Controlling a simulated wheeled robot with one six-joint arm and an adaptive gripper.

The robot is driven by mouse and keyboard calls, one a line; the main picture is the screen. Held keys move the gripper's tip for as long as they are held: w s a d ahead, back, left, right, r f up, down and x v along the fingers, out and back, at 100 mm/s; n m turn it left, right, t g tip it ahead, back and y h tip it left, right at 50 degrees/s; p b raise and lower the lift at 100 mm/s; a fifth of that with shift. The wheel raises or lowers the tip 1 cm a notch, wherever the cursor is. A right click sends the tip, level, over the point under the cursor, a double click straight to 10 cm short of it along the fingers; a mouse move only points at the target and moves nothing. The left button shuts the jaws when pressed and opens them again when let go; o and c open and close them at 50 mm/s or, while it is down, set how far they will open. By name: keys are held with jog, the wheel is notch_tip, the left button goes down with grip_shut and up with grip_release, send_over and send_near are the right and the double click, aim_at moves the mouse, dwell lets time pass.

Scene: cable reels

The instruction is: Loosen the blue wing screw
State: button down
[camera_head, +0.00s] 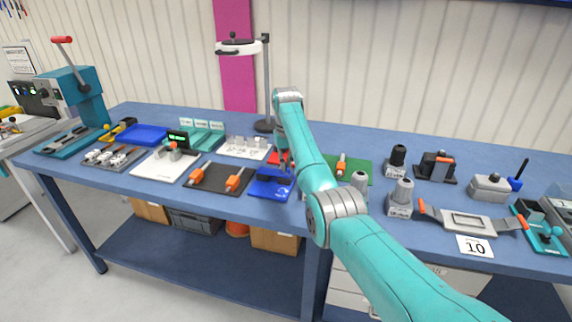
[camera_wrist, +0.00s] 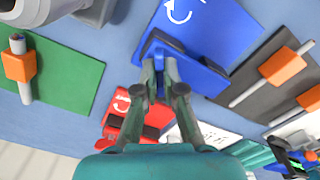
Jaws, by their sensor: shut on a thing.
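The blue fixture (camera_head: 268,189) lies near the front of the bench, left of my forearm. In the wrist view its blue plate (camera_wrist: 215,25) carries a white curved arrow. The blue wing screw (camera_wrist: 188,62) sits at the edge of that plate as a darker blue bar. My gripper (camera_wrist: 160,66) is shut on the wing screw, with a finger on either side of its middle. The fingers hide part of the screw.
A red fixture (camera_wrist: 130,122) with a similar arrow lies close beside the gripper. A green board with an orange clip (camera_wrist: 45,70) and a dark board with orange clips (camera_head: 218,178) flank the blue fixture. Grey posts (camera_head: 400,195) stand right of my arm.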

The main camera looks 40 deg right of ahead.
jog(key=n, duration=0.5)
jog(key=shift+n, duration=0.3)
jog(key=n, duration=0.5)
jog(key=shift+n, duration=0.4)
jog(key=c, duration=1.3)
grip_release()
jog(key=shift+r, duration=0.15)
jog(key=shift+r, duration=3.6)
jog(key=shift+s, duration=0.1)
